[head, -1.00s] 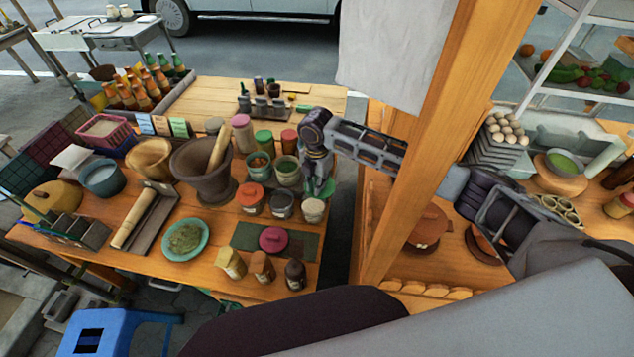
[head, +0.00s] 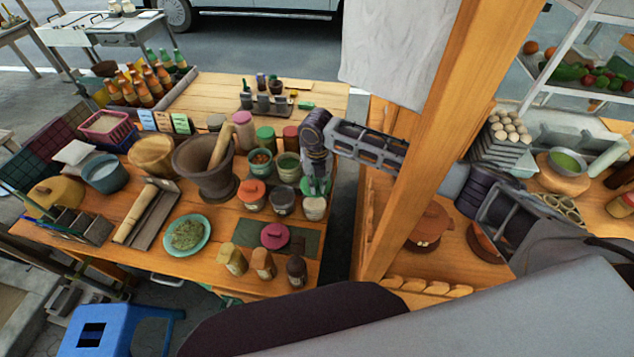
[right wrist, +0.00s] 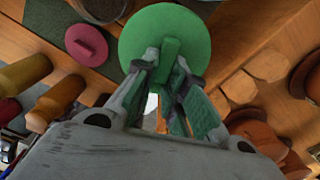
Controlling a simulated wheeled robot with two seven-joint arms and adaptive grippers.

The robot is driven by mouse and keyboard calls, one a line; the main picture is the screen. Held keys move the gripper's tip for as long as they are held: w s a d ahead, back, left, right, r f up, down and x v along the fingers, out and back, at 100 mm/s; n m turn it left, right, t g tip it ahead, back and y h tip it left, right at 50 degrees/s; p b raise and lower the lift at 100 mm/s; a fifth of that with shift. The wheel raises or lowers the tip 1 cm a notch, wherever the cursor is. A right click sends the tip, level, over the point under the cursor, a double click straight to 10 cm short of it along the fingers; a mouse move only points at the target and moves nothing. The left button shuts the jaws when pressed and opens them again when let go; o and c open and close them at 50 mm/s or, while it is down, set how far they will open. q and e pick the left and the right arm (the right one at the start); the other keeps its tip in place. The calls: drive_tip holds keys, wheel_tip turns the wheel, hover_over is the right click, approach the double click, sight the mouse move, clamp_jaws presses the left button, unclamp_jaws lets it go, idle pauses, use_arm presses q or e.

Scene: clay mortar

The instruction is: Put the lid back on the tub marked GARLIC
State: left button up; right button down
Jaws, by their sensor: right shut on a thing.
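My right gripper (head: 318,184) is shut on the knob of a round green lid (head: 329,188), near the table's right edge. The lid shows large in the right wrist view (right wrist: 165,28), gripped between the two fingers (right wrist: 168,68). A pale tub (head: 314,209) stands just in front of the gripper and lid in the head view. Beside it are a dark grey tub (head: 283,202) and a tub with an orange-red lid (head: 252,197). Two green tubs without lids (head: 261,165) (head: 288,169) stand behind. I cannot read the GARLIC marking on any tub. My left gripper is out of view.
A magenta lid (head: 274,236) lies on a dark green mat (head: 302,244). Several small jars (head: 263,264) stand at the front edge. A mortar (head: 205,172) with pestle stands left of the tubs. A wooden post (head: 425,150) rises at the right, close to my arm.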

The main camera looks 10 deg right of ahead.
sight(317, 188)
drive_tip(key=shift+f+n, duration=0.1)
drive_tip(key=shift+n, duration=1)
drive_tip(key=shift+f, duration=0.1)
drive_tip(key=shift+f+b, duration=1.95)
drive_tip(key=shift+b, duration=0.1)
drive_tip(key=shift+f+b, duration=0.4)
drive_tip(key=shift+f, duration=0.75)
drive_tip(key=shift+p, duration=0.75)
drive_tip(key=shift+f+p, duration=0.15)
drive_tip(key=shift+p, duration=0.45)
idle(1.4)
idle(0.3)
drive_tip(key=c, duration=1.4)
unclamp_jaws()
